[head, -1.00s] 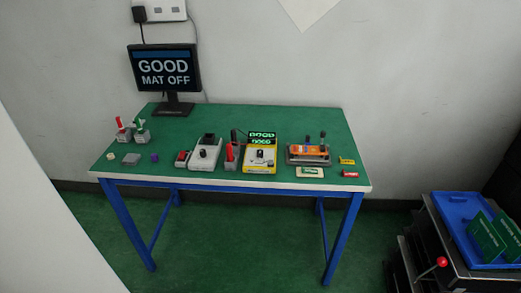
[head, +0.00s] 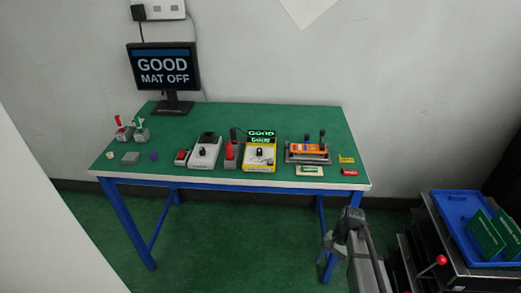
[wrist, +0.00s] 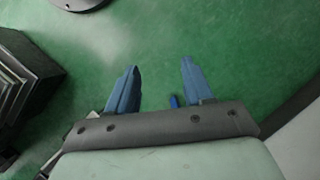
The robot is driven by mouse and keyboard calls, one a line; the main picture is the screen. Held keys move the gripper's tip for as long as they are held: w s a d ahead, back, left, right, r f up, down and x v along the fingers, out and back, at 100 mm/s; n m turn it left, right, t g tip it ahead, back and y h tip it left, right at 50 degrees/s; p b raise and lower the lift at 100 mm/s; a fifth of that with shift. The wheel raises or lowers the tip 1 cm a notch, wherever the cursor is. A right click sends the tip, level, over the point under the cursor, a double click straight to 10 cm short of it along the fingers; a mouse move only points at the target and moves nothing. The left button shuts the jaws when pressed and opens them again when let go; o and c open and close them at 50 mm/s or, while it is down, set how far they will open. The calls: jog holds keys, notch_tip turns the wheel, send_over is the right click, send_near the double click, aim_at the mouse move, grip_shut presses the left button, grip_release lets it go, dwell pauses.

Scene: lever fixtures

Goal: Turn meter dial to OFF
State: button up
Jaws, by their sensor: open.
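A yellow and white meter (head: 258,161) stands near the front of the green table, right of its middle. Its dark dial (head: 260,152) is on its face; the pointer's setting is too small to read. Green lit text reading GOOD shows at the meter's top. My gripper (head: 326,246) is low in front of the table's right front leg, well apart from the meter. The wrist view shows my gripper (wrist: 159,68) with two blue fingers spread and nothing between them, over the green floor.
A grey-white box with a black knob (head: 203,152) and a red-handled lever (head: 231,151) flank the meter's left. An orange fixture (head: 308,149) stands to its right. A monitor (head: 164,68) reads GOOD MAT OFF. A dark cart with a blue tray (head: 458,209) is at right.

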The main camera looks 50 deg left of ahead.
jog(key=s+a+r+n, duration=0.1)
jog(key=s+a+r, duration=0.2)
jog(key=a+r, duration=0.9)
jog(key=s+a+r+n, duration=0.1)
jog(key=s+a+r, duration=0.1)
jog(key=a+r, duration=0.9)
notch_tip(320, 180, up, 18)
jog(key=m+t, duration=0.1)
jog(key=t, duration=0.4)
send_over(260, 149)
notch_tip(260, 149, down, 14)
jog(key=shift+r, duration=0.1)
jog(key=shift+c, duration=0.2)
grip_shut()
